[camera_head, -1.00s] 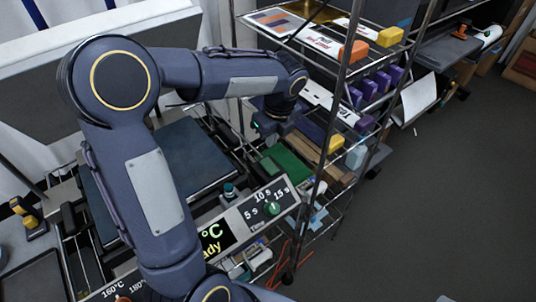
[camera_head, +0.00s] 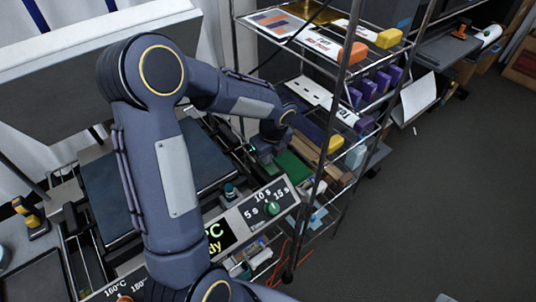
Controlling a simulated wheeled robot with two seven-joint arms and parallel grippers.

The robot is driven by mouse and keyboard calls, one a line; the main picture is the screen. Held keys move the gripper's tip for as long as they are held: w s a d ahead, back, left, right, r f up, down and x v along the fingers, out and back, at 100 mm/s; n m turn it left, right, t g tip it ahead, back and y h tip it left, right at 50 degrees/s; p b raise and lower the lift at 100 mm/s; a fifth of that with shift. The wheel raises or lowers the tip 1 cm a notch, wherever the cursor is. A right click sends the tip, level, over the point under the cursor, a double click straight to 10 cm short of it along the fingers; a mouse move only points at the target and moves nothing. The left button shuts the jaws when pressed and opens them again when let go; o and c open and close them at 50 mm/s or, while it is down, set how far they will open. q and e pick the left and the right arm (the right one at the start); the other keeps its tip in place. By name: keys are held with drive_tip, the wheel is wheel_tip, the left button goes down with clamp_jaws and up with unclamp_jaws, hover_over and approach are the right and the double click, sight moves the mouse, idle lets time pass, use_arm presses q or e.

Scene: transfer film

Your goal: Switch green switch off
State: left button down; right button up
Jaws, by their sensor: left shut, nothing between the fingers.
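A green round knob (camera_head: 271,208) sits on the timer panel, under the marks 5 s, 10 s and 15 s. A small teal-topped knob or button (camera_head: 229,191) stands just behind the panel, to the left. I cannot tell for sure which of these is the green switch. My left arm arches across from the left, and my left gripper (camera_head: 264,158) points down beyond the panel, above and behind the green knob and apart from it. It is shut and empty; its fingertips are small and hard to make out. My right gripper is not in view.
A dark flat press plate (camera_head: 160,165) lies left of the gripper, partly behind my arm. A wire shelf (camera_head: 335,110) with purple, orange and yellow items stands close on the right. A display (camera_head: 222,236) is partly covered by my arm. Open floor (camera_head: 440,210) lies right.

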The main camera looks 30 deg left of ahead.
sight(273, 168)
use_arm(q)
drive_tip(key=shift+a+f, duration=0.1)
drive_tip(key=shift+f, duration=0.1)
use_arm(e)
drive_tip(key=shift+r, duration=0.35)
use_arm(q)
drive_tip(key=shift+s+d+r, duration=0.1)
drive_tip(key=shift+s+d, duration=0.05)
drive_tip(key=shift+d, duration=0.25)
drive_tip(key=shift+s+d+r, duration=0.1)
drive_tip(key=shift+s+d, duration=0.05)
drive_tip(key=shift+d, duration=0.25)
drive_tip(key=shift+r+h, duration=0.15)
drive_tip(key=shift+h, duration=0.15)
drive_tip(key=shift+r, duration=0.35)
wheel_tip(273, 168, up, 7)
drive_tip(key=shift+s+d, duration=0.15)
drive_tip(key=shift+d, duration=0.25)
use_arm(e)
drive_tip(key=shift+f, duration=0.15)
